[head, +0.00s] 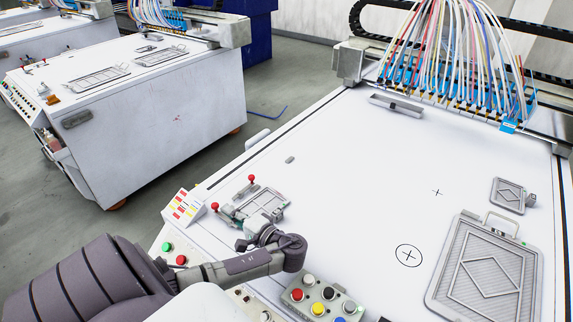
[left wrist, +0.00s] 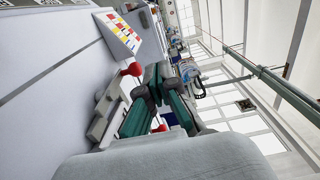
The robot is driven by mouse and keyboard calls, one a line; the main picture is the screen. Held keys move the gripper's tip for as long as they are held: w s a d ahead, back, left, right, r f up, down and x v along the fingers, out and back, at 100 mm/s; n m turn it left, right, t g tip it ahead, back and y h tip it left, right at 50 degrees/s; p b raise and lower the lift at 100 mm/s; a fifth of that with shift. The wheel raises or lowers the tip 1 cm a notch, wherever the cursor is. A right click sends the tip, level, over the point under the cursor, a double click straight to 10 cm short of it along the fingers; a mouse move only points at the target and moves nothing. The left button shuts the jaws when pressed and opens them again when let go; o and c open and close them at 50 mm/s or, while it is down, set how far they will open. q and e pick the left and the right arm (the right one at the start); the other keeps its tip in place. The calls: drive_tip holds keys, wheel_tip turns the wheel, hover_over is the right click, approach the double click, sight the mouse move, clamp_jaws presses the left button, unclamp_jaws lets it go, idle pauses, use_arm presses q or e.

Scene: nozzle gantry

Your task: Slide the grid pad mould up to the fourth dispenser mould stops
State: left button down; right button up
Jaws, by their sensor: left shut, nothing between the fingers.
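My left gripper (head: 258,238) is shut and empty. It is low at the near left of the white table, beside a small grey mould-like frame (head: 262,203) in a fixture with red knobs. In the left wrist view its green fingers (left wrist: 158,73) meet near a red knob (left wrist: 133,69). A large grey ribbed mould (head: 484,268) with a diamond pattern and handle lies at the right. A smaller diamond-patterned mould (head: 509,195) lies behind it. I cannot tell which is the grid pad mould. The dispensers (head: 455,88) hang in a blue row at the back. My right gripper is out of view.
A button box (head: 322,300) stands at the near edge. A colour-marked panel (head: 184,207) stands at the left edge. A grey bar (head: 396,105) lies near the dispensers. The middle of the white table (head: 350,180) is mostly clear. Another machine (head: 140,110) stands at the left.

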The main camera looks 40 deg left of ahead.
use_arm(q)
drive_tip(key=p, duration=0.1)
hover_over(286, 227)
drive_tip(key=shift+w+d+f, duration=0.4)
drive_tip(key=shift+w+d, duration=0.05)
drive_tip(key=shift+w, duration=0.1)
wheel_tip(286, 227, down, 4)
drive_tip(key=shift+s+a+f+b, duration=0.1)
drive_tip(key=shift+b, duration=0.7)
drive_tip(key=shift+s+a+p, duration=0.15)
drive_tip(key=shift+p, duration=0.2)
drive_tip(key=shift+s+a, duration=0.15)
drive_tip(key=shift+s, duration=0.1)
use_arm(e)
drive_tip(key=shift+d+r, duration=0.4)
use_arm(q)
drive_tip(key=shift+a, duration=0.1)
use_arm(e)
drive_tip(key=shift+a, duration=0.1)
